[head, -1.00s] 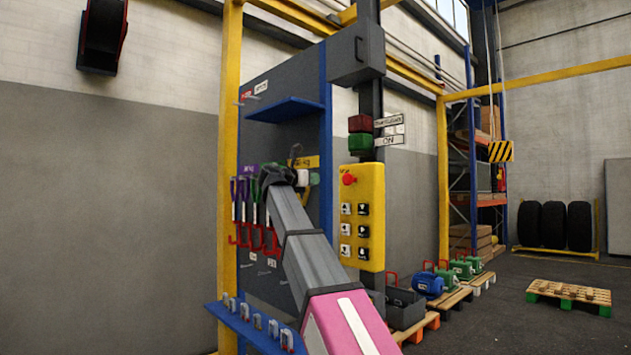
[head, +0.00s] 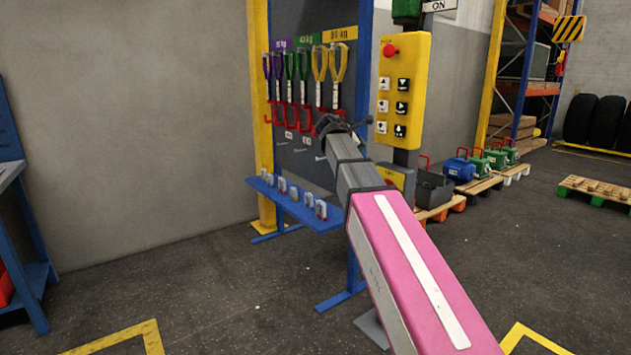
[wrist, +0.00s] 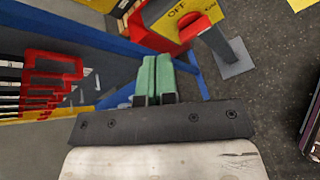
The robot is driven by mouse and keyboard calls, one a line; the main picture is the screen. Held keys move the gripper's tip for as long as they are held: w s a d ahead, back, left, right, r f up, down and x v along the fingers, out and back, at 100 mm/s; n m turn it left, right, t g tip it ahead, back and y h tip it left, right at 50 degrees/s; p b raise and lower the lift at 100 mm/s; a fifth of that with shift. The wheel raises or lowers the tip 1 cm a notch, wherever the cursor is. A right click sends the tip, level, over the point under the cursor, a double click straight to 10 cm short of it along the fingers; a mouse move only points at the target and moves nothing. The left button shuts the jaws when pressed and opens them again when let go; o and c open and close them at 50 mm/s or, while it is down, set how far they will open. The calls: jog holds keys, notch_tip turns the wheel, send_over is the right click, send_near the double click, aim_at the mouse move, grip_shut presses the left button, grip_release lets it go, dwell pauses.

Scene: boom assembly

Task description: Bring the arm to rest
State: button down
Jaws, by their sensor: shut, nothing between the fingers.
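My arm (head: 415,265), with a pink section and grey links, reaches from the lower right toward the tool board in the head view. Its dark end with my gripper (head: 333,125) is in front of the board, below the hanging slings and left of the yellow control box. The green fingers of my gripper (wrist: 153,76) show in the wrist view. They lie side by side, shut, with nothing held. The fingertips are too small to make out in the head view.
Slings with red hooks (head: 304,115) hang close to my gripper, above a blue shelf (head: 300,208) of shackles. A yellow control box (head: 403,90) stands to the right. Open floor (head: 220,290) lies at left.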

jog(key=s+d+f+m+g+y, duration=0.1)
jog(key=s+f+m+y, duration=0.2)
jog(key=f, duration=0.7)
jog(key=s+d+f+m+g, duration=0.1)
jog(key=s+f+m+g, duration=0.3)
jog(key=f, duration=0.6)
jog(key=s+d+f+m+t+y, duration=0.15)
jog(key=s+f, duration=0.35)
jog(key=f, duration=0.5)
jog(key=s+f+m+g+y, duration=0.4)
jog(key=s+f+m, duration=0.6)
jog(key=s+f, duration=0.7)
jog(key=shift+a+f+m+y, duration=0.25)
jog(key=shift+f+m+y, duration=0.1)
jog(key=shift+f+y, duration=0.2)
jog(key=shift+s+g, duration=0.1)
jog(key=shift+g, duration=0.15)
